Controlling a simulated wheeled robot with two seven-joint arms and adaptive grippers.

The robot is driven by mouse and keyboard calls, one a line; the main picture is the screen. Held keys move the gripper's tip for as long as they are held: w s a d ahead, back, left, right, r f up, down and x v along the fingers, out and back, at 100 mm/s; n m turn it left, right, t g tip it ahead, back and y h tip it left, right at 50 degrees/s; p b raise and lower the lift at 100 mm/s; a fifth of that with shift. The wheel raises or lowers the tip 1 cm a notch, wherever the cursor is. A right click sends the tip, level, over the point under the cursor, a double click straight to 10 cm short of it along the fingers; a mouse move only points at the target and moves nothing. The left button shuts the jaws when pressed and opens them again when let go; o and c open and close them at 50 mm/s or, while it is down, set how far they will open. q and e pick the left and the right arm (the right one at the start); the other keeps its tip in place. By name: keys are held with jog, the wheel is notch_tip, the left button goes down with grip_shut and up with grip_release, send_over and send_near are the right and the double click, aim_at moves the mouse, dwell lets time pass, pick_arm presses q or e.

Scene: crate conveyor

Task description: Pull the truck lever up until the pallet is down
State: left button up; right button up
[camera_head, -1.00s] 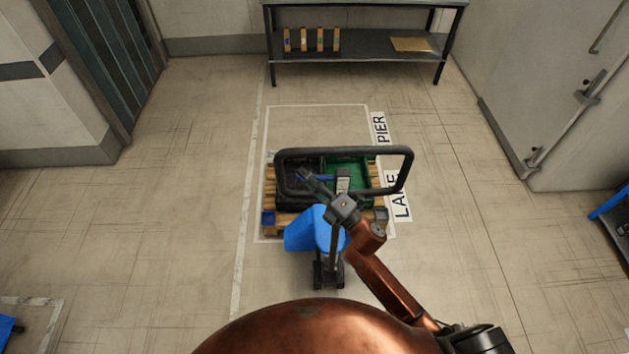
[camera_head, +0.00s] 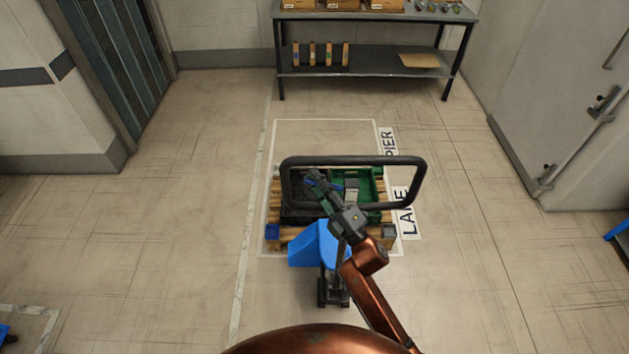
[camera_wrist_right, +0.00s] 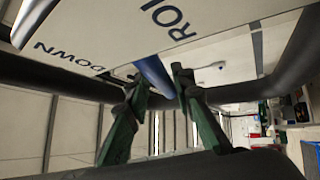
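The pallet truck (camera_head: 314,246) has a blue body and a black loop handle (camera_head: 352,160). Its forks are hidden under the wooden pallet (camera_head: 384,243), whose height off the floor I cannot judge. My right gripper (camera_head: 312,178) is inside the left part of the loop. In the right wrist view its fingers (camera_wrist_right: 158,78) are apart, with the blue lever (camera_wrist_right: 153,72) between or just beyond their tips. Contact is unclear. A pale plate (camera_wrist_right: 110,35) with the word DOWN is close behind the lever. My left gripper is out of view.
A black crate (camera_head: 292,216) and a green crate (camera_head: 380,186) stand on the pallet, inside a white floor outline by a lane label (camera_head: 407,212). A shelf table (camera_head: 370,62) stands at the back. A door (camera_head: 570,100) is at right.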

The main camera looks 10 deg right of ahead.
jog(key=shift+o, duration=0.8)
jog(key=shift+s, duration=0.1)
jog(key=shift+s+d+f, duration=0.15)
jog(key=shift+s+f, duration=0.1)
jog(key=v, duration=1.1)
